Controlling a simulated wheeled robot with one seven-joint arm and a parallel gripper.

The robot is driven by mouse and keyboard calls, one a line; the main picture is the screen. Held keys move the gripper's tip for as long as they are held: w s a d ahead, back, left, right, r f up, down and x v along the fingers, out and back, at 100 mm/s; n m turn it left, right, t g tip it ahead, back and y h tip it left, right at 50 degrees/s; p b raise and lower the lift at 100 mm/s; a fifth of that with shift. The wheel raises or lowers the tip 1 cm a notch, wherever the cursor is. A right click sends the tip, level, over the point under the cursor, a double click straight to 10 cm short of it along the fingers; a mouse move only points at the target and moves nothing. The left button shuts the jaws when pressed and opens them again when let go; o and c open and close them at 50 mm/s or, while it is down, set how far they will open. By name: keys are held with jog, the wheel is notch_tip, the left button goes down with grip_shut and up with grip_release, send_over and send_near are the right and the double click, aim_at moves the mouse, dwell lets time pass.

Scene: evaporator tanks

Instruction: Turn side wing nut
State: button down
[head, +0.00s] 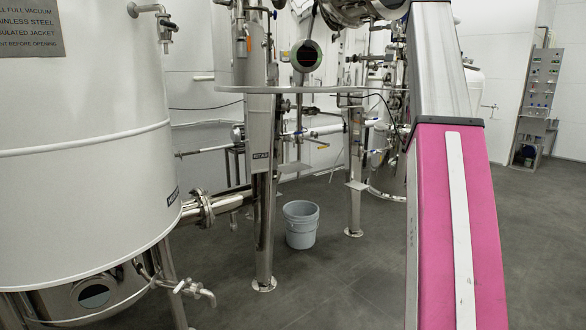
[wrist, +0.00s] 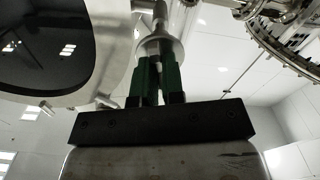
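My gripper (wrist: 155,64) shows in the wrist view as two green fingers on a black base, pointing up. The fingers stand close together with a narrow gap, and pale metal shows in and beyond it. I cannot tell whether they touch or grip anything. A shiny metal fitting (wrist: 166,22) with a flared lower end is right at the fingertips. I cannot make out the side wing nut in either view; the fingers may hide it. In the head view my gripper is out of sight; only my pink and grey arm shows.
In the wrist view, a dark round-edged window (wrist: 55,35) is on the left and a toothed metal ring (wrist: 280,40) at upper right. In the head view, a large white tank (head: 85,175) fills the left; a grey bucket (head: 300,226) stands on open floor (head: 340,275).

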jog(key=shift+n, duration=1.1)
jog(key=shift+n, duration=1.1)
jog(key=shift+n, duration=1.1)
jog(key=shift+n, duration=1.1)
